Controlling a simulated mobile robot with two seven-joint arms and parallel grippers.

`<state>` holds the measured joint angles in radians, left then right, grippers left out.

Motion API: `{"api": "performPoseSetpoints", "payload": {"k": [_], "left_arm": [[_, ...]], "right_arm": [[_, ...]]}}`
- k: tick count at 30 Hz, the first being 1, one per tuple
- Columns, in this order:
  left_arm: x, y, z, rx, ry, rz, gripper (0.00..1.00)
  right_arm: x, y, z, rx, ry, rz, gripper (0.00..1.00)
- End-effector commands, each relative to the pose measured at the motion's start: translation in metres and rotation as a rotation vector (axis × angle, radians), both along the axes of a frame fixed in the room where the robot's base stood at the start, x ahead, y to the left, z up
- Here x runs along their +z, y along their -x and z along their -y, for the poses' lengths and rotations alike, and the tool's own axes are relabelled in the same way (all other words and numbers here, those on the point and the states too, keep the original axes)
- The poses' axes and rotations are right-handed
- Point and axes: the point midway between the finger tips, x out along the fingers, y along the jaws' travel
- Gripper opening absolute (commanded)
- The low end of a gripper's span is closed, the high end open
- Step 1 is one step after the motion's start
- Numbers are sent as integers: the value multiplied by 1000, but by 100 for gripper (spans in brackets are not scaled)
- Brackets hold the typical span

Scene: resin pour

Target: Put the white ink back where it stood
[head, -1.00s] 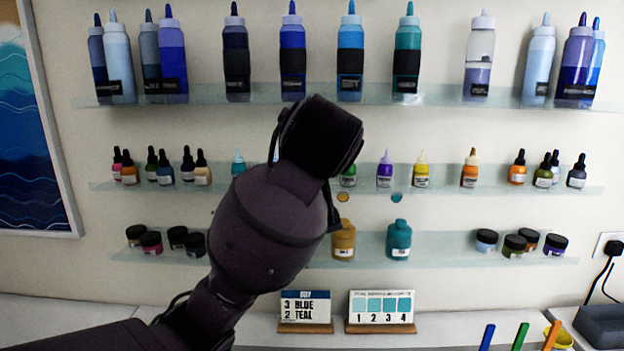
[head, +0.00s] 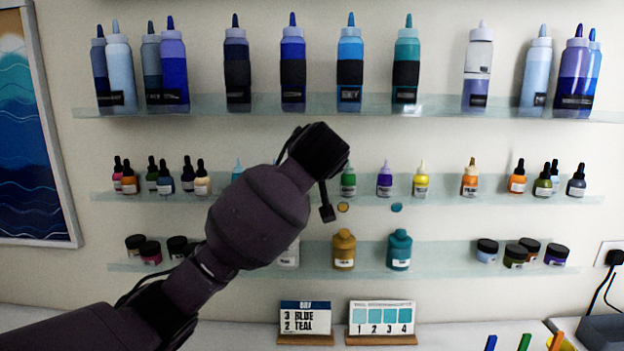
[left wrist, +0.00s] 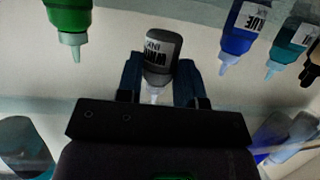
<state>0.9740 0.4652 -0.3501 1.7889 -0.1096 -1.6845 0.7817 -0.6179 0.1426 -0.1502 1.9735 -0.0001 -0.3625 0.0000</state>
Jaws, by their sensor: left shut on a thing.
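The white ink (left wrist: 160,58) is a small bottle with a grey look and a white label, upside down in the left wrist view, its pale nozzle toward the palm side. My left gripper (left wrist: 160,76) is shut on it, one blue-dark finger on each side. A green bottle (left wrist: 68,18) is to one side of it, a blue bottle (left wrist: 240,38) and a teal one (left wrist: 290,48) to the other. In the head view my left arm hides the gripper and the ink before the middle shelf (head: 450,192). My right gripper is not in view.
In the head view, the middle shelf carries a green bottle (head: 348,182) and a purple one (head: 384,181). A lower shelf (head: 450,262) holds a gold bottle (head: 344,250) and teal bottle (head: 399,250). Large bottles line the upper shelf (head: 430,103). Cards (head: 381,318) stand below.

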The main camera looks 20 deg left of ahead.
Motion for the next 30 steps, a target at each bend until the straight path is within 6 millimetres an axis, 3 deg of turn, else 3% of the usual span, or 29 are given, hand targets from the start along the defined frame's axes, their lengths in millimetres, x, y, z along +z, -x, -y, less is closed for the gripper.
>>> {"api": "performPoseSetpoints", "payload": {"k": [9,23,24,28,30], "left_arm": [[-34,0,0,1,-3,-3,11],[-43,-3,-1,1,0,-1,11],[-43,-3,-1,1,0,-1,39],[-43,-3,-1,1,0,-1,59],[-43,-3,-1,1,0,-1,60]], "right_arm": [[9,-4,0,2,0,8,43],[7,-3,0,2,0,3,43],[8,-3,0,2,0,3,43],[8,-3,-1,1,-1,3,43],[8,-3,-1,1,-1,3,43]]}}
